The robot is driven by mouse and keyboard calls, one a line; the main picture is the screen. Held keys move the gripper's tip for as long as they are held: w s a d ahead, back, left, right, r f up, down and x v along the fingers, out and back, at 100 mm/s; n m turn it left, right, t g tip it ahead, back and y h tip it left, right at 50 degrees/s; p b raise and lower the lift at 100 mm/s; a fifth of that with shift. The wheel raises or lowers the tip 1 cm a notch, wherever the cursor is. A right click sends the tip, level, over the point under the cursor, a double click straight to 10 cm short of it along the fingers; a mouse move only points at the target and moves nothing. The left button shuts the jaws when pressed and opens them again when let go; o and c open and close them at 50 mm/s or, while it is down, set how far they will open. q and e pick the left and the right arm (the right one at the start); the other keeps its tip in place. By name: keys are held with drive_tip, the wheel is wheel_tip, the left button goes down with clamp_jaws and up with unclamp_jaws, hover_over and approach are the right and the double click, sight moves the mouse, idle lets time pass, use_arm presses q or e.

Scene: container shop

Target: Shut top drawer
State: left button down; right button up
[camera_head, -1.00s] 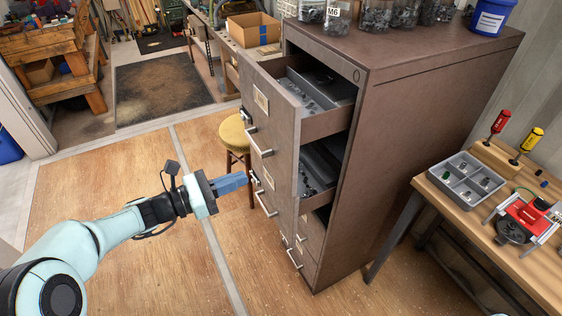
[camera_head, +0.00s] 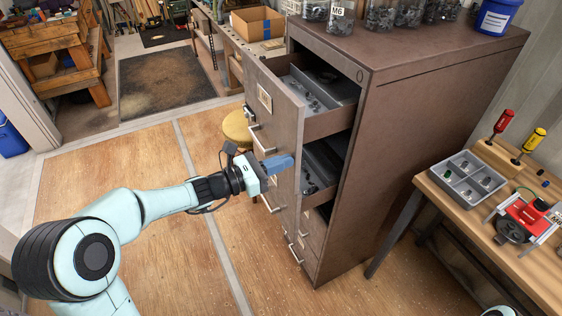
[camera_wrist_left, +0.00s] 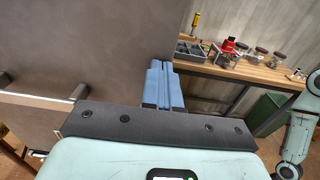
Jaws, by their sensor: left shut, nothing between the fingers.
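The brown filing cabinet (camera_head: 405,150) stands in the middle right of the head view. Its top drawer (camera_head: 274,105) is pulled well out to the left, with a label on its front and grey trays inside. A second drawer (camera_head: 286,172) below it is also out. My left gripper (camera_head: 284,163) is shut and empty, with its blue fingers in front of the drawer fronts, below the top drawer's handle (camera_head: 260,139). In the left wrist view the blue fingers (camera_wrist_left: 163,85) are together beside a brown panel (camera_wrist_left: 90,45). Whether they touch it I cannot tell. My right gripper is not in view.
Jars (camera_head: 340,18) and a blue tub (camera_head: 495,14) stand on the cabinet. A workbench (camera_head: 525,255) with a grey parts tray (camera_head: 467,178) is to the right. A yellow stool (camera_head: 237,128) is behind my gripper. The floor at left is clear.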

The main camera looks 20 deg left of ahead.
use_arm(q)
drive_tip(key=x, duration=1.6)
drive_tip(key=shift+d, duration=0.2)
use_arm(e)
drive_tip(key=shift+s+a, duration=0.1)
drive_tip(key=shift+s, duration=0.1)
use_arm(q)
drive_tip(key=shift+w+r, duration=0.1)
drive_tip(key=shift+r, duration=0.15)
